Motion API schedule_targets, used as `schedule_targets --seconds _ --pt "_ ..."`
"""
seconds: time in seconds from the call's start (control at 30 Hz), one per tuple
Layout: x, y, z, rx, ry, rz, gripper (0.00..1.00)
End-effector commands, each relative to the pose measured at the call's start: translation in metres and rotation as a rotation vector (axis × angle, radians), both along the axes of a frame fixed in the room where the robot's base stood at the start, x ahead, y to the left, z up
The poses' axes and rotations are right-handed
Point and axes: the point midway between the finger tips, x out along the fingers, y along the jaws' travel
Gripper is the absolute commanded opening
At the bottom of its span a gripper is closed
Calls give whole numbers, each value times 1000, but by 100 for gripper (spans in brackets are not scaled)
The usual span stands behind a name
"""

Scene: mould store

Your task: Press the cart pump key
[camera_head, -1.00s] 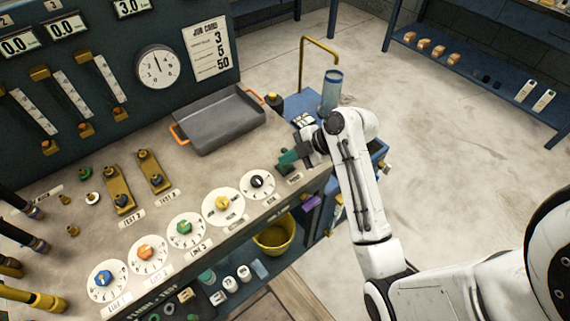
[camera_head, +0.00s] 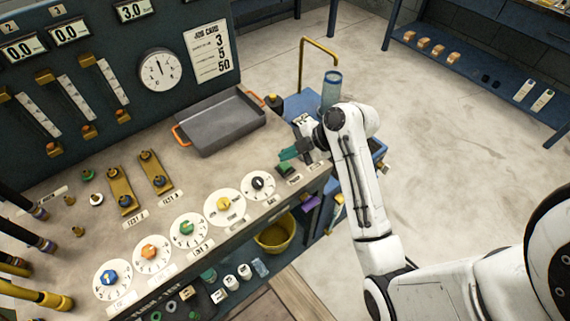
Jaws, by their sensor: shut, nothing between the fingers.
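My gripper (camera_head: 287,154) is at the right end of the bench, with its green fingertips shut and empty, pointing left. A small dark key with a green top (camera_head: 285,170) sits on the bench just below the fingertips in the picture. A gap shows between them here, though I cannot judge the height. Small labels (camera_head: 295,179) lie beside it, too small to read. A blue cart (camera_head: 299,103) with a clear cylinder (camera_head: 331,88) stands behind my wrist. My arm hides part of the cart, and I cannot tell which key is the cart pump key.
A grey tray (camera_head: 218,127) with orange handles lies behind the key. A row of dials (camera_head: 188,230) runs along the bench front, the black-knobbed one (camera_head: 258,185) closest to the key. A yellow bucket (camera_head: 275,235) is below the bench edge. Open floor lies to the right.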

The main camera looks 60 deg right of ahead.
Motion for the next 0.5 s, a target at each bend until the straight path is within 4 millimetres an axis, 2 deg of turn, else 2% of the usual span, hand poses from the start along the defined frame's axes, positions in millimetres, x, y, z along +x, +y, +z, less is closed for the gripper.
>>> schedule_targets --seconds 0.1,0.5 --pt "0 0 15 0 -1 -1 0" --pt "0 0 51 -1 1 1 0"
